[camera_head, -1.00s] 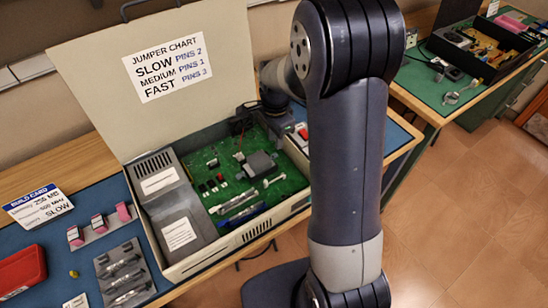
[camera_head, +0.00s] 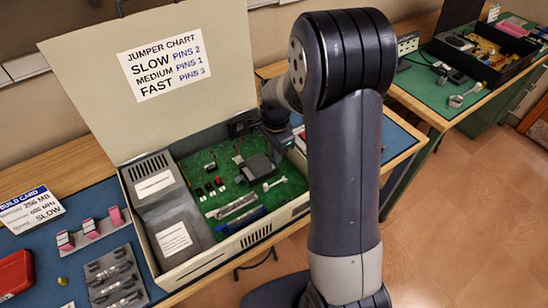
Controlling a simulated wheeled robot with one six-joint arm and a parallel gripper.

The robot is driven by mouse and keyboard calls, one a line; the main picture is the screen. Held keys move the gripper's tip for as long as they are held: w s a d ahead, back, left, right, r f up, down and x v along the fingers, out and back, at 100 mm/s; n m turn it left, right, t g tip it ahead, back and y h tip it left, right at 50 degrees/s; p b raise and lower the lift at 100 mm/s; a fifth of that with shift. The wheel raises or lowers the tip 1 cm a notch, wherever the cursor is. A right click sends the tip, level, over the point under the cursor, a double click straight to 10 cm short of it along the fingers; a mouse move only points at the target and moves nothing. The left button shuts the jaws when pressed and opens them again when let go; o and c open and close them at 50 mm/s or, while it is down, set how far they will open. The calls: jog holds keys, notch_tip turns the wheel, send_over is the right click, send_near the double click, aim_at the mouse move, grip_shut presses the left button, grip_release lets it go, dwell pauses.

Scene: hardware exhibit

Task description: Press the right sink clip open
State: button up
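The dark grey heat sink (camera_head: 257,168) sits on the green circuit board (camera_head: 206,160) inside the open computer case. A pale lever-like clip (camera_head: 273,183) shows at the lower right of the sink. Whether it is latched or open is too small to tell. A small pale part (camera_head: 238,160) shows at the sink's left side. My arm stands in front of the case's right side and reaches over its back right part. My wrist is behind and to the right of the sink. Dark shapes there may be my gripper (camera_head: 245,127); its fingers cannot be made out clearly.
The raised case lid (camera_head: 85,75) bears a jumper chart. A grey power supply (camera_head: 170,205) fills the case's left side. Two silver and blue memory strips (camera_head: 235,212) lie toward the front. A build card, pink-topped parts, a grey tray (camera_head: 115,275) and a red box stand left.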

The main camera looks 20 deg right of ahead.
jog(key=shift+w+d+f+b, duration=0.15)
jog(key=shift+d+f, duration=0.15)
jog(key=shift+d, duration=0.15)
jog(key=shift+w+d+f+b, duration=0.15)
jog(key=shift+d+f, duration=0.15)
jog(key=shift+d, duration=0.15)
dwell(1.7)
jog(key=o, duration=0.4)
jog(key=shift+r, duration=0.1)
dwell(0.4)
notch_tip(320, 180, up, 7)
jog(key=p, duration=0.5)
dwell(0.3)
jog(key=shift+f+b, duration=2.55)
jog(key=shift+f, duration=1.05)
